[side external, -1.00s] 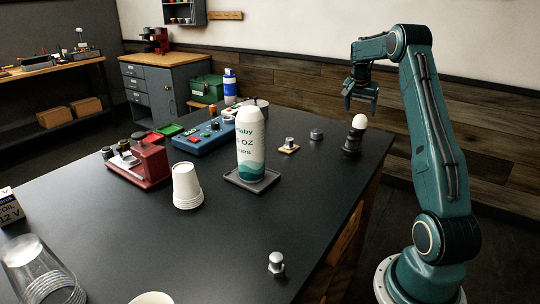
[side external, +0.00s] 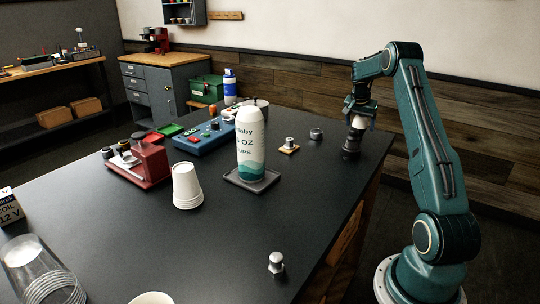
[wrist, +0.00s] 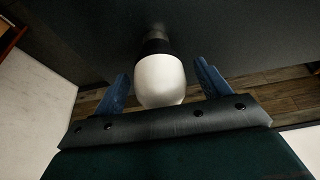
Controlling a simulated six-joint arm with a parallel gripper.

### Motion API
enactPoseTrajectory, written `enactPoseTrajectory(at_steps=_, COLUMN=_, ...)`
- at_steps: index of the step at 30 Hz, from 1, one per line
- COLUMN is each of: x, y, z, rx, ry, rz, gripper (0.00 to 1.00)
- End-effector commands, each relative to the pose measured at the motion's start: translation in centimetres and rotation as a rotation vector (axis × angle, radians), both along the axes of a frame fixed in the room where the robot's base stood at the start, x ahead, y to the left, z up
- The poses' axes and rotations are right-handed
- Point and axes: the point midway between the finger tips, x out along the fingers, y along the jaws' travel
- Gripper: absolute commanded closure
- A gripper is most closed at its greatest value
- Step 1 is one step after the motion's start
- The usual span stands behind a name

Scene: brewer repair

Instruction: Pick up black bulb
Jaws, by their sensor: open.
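A bulb with a white rounded top (side external: 358,122) stands upright on a dark stepped base (side external: 350,145) near the table's right back edge. In the wrist view the white bulb (wrist: 160,80) sits centrally, with a black collar (wrist: 155,45) beyond it. My gripper (side external: 359,114) is directly over the bulb, pointing down. In the wrist view its two blue fingers are apart, one on each side of the bulb, with gaps visible. The gripper hides the upper part of the bulb in the side view.
A silver knob (side external: 276,262) is at the front. The table between is clear.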

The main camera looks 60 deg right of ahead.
Motion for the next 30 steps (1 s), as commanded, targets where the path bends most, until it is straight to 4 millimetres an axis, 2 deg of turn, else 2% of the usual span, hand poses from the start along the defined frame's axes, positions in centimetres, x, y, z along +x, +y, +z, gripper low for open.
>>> enactPoseTrajectory(at_steps=6, x=0.0, y=-0.7, z=-1.7, rx=-0.002, ry=-0.002, rz=0.001, gripper=0.25)
enactPoseTrajectory(at_steps=22, x=0.0, y=-0.8, z=-1.9, rx=-0.002, ry=-0.002, rz=0.001, gripper=0.25)
enactPoseTrajectory(at_steps=23, x=0.0, y=-0.8, z=-1.9, rx=-0.002, ry=-0.002, rz=0.001, gripper=0.29)
enactPoseTrajectory(at_steps=30, x=0.0, y=-0.8, z=-1.9, rx=-0.002, ry=-0.002, rz=0.001, gripper=0.74)
